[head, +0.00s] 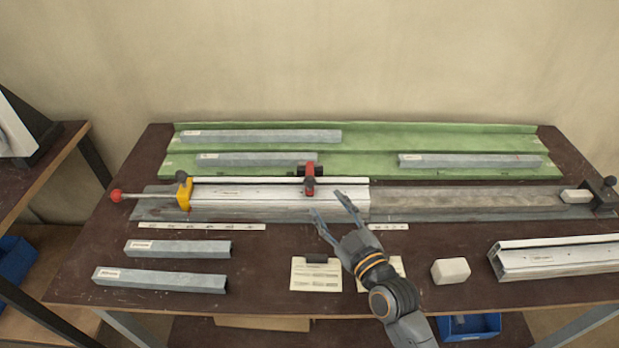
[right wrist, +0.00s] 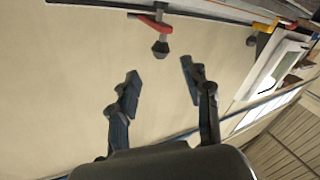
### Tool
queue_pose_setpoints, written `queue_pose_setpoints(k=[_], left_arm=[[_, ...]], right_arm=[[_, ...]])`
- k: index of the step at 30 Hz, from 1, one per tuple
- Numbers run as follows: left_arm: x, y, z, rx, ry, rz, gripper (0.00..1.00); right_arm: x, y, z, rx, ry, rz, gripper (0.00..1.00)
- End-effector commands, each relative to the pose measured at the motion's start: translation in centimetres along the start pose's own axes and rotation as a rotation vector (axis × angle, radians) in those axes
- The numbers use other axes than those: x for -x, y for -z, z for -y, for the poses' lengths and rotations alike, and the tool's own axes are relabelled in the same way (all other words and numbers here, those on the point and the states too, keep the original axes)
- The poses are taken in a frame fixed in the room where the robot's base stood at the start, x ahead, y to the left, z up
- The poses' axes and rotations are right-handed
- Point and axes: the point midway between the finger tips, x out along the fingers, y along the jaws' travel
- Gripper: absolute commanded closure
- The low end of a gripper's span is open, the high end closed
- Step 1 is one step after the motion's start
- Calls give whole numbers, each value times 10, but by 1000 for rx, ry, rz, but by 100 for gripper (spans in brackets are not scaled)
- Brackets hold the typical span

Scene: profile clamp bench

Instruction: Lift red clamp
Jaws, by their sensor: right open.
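The red clamp (head: 309,180) stands across the pale profile (head: 250,197) at the middle of the bench, with dark parts on it. My right gripper (head: 327,205) is open and empty, just in front of the clamp and a little to its right, apart from it. In the right wrist view, the red clamp (right wrist: 152,22) with its dark knob (right wrist: 160,49) shows at the top, beyond the spread fingertips of my right gripper (right wrist: 160,72). My left gripper is not in view.
A yellow clamp (head: 184,193) with a dark knob and a red-ended rod (head: 117,196) are at the left end of the profile. Grey profiles lie on the green tray (head: 370,143) behind. A whitish block (head: 450,271) and a larger profile (head: 553,258) lie at right.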

Motion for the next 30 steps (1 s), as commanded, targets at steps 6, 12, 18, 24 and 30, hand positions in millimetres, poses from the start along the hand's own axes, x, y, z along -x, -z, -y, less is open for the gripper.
queue_pose_setpoints(k=[6,12,18,24,30], left_arm=[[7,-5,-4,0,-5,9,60],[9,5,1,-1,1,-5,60],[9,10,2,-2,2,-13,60],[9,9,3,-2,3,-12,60],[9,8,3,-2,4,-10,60]], right_arm=[[-49,2,0,-2,1,-1,51],[-80,1,0,0,2,-1,51],[-93,1,1,-1,2,0,51],[-94,0,1,-1,2,0,51],[-94,0,1,-1,2,0,76]])
